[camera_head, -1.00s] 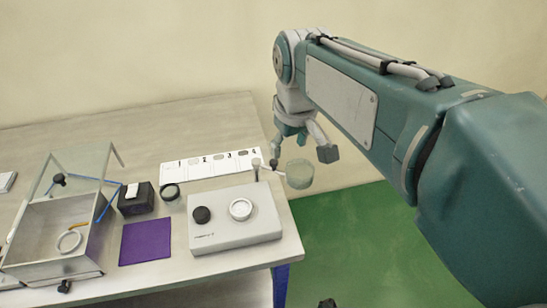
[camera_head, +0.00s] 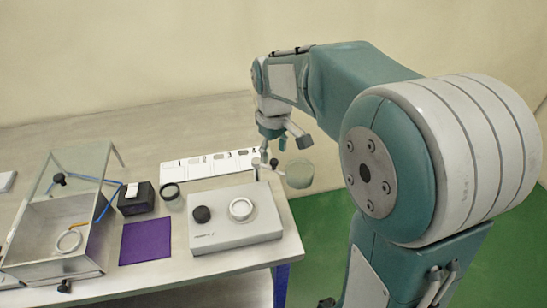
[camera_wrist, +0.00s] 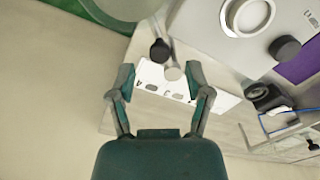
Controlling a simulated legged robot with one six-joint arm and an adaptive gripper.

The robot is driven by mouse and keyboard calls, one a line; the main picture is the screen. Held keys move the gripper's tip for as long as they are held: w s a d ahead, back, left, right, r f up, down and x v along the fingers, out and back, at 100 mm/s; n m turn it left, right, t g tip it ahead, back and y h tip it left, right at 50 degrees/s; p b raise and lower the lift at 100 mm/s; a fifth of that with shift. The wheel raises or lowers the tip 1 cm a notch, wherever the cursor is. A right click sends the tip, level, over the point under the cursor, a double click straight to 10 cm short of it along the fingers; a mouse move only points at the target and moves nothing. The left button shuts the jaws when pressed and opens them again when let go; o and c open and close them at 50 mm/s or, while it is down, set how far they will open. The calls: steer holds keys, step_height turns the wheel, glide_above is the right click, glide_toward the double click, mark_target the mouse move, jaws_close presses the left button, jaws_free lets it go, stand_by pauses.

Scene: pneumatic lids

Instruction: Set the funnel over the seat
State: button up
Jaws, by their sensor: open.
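The funnel (camera_head: 299,174) is a pale translucent cup on a short pivoting arm, out past the right edge of the grey box; it also shows at the top of the wrist view (camera_wrist: 118,8). A dark knob (camera_wrist: 160,50) and a pale round post top (camera_wrist: 173,73) belong to this pivot arm. The seat (camera_head: 241,208), a white ring on top of the box, is uncovered and also shows in the wrist view (camera_wrist: 248,15). My gripper (camera_wrist: 159,78) is open and empty above the pivot; the post top and knob appear between and just beyond its fingertips.
The grey box (camera_head: 236,236) also carries a black knob (camera_head: 202,214). A numbered white strip (camera_head: 206,164) lies behind.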

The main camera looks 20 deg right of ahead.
mark_target(281, 172)
steer(key=shift+f, duration=1.4)
jaws_close()
